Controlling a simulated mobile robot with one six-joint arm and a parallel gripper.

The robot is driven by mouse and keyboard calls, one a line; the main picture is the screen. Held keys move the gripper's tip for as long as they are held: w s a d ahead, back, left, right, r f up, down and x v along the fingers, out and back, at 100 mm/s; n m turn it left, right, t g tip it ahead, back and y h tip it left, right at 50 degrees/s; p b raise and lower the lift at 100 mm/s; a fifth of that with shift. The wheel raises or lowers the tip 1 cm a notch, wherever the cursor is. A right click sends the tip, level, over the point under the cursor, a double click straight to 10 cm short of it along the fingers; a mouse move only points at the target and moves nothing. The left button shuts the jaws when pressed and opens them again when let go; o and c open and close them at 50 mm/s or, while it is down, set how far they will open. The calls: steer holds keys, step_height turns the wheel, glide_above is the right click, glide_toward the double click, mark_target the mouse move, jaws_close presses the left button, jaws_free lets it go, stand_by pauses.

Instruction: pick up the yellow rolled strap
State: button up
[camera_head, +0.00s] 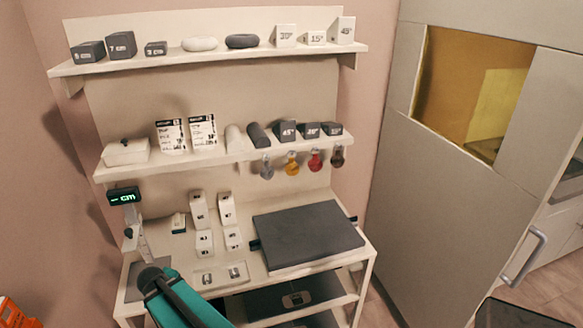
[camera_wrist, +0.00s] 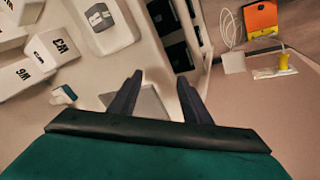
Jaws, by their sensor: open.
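The yellow rolled strap (camera_head: 291,165) hangs from the front edge of the middle shelf (camera_head: 232,157), between a grey strap (camera_head: 266,167) on its left and a red strap (camera_head: 314,162) on its right. My gripper (camera_wrist: 160,84) is open, with two dark fingers apart and nothing seen between them. My teal arm end is low at the front left in the head view, well below and left of the yellow strap; the fingertips are not clear there. I do not make out the strap in the wrist view.
A dark strap (camera_head: 338,156) hangs at the row's right end. White and dark blocks stand above on the shelves. A large dark slab (camera_head: 306,234) lies on the worktop beside several white boxes (camera_head: 204,243). A green-lit display (camera_head: 124,196) stands near my arm.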

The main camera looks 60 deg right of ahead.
steer(key=s+d+r+n+t+h, duration=0.1)
steer(key=d+r+n+h, duration=0.3)
steer(key=d, duration=0.6)
steer(key=s+d+r+n+t+h, duration=0.1)
steer(key=s+d+r+t, duration=0.1)
steer(key=d+r, duration=0.65)
steer(key=s+d+r+n+t+h, duration=0.1)
steer(key=d+r+n+h, duration=0.15)
steer(key=d, duration=0.95)
steer(key=s+d+r+n+t+h, duration=0.1)
steer(key=s+d+r+n+t, duration=0.1)
steer(key=s+d+r+n, duration=0.4)
steer(key=s+d+r+n+t+h, duration=0.1)
steer(key=s+d+r+n+t, duration=0.2)
steer(key=s+d+r+n, duration=0.3)
steer(key=s+d+n, duration=0.4)
steer(key=s+n, duration=0.1)
steer(key=s, duration=0.3)
steer(key=shift+s+d+r, duration=0.25)
steer(key=shift+s+r, duration=0.1)
steer(key=shift+w, duration=0.1)
